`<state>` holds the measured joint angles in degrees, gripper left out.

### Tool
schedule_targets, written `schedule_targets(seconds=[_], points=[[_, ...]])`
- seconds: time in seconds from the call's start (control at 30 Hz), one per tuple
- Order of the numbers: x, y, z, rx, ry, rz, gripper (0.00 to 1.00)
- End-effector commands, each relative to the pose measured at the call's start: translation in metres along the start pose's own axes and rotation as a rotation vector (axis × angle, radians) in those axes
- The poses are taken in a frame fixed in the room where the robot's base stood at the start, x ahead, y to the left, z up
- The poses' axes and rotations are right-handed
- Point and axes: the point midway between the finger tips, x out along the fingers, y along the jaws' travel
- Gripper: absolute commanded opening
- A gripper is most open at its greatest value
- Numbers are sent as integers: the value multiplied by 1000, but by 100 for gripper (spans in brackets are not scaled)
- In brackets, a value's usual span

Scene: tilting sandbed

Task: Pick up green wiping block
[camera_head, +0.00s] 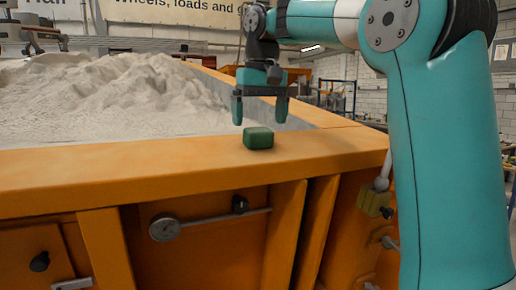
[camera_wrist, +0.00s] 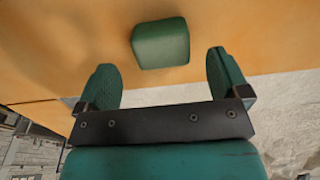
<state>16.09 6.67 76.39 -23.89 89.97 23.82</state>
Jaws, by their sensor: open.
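The green wiping block (camera_head: 258,138) is a small rounded green block on the flat orange rim (camera_head: 170,165) of the sandbed, seen in the head view. In the wrist view the block (camera_wrist: 160,43) lies at the top middle, past the fingertips and roughly centred between them. My gripper (camera_head: 260,115) is open and empty, its fingers pointing down just above the block. In the wrist view my gripper (camera_wrist: 161,72) shows two green fingers spread wide, and neither appears to touch the block.
Pale sand (camera_head: 110,95) fills the bed behind the rim. A dial gauge (camera_head: 165,228) on a rod is fixed to the orange front wall below. A small yellowish block (camera_head: 374,202) hangs at the right side. The rim left of the block is clear.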

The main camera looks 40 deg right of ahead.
Motion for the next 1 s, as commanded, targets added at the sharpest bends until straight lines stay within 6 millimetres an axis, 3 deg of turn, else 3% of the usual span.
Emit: schedule_targets(seconds=[0.03,0.2,0.57,0.8,1.0], points=[[16,0,1,0,-1,0,94],[37,-2,1,2,-1,0,94],[40,-2,0,1,0,0,94],[40,-2,0,0,-1,0,41],[40,-2,0,0,-1,0,37]])
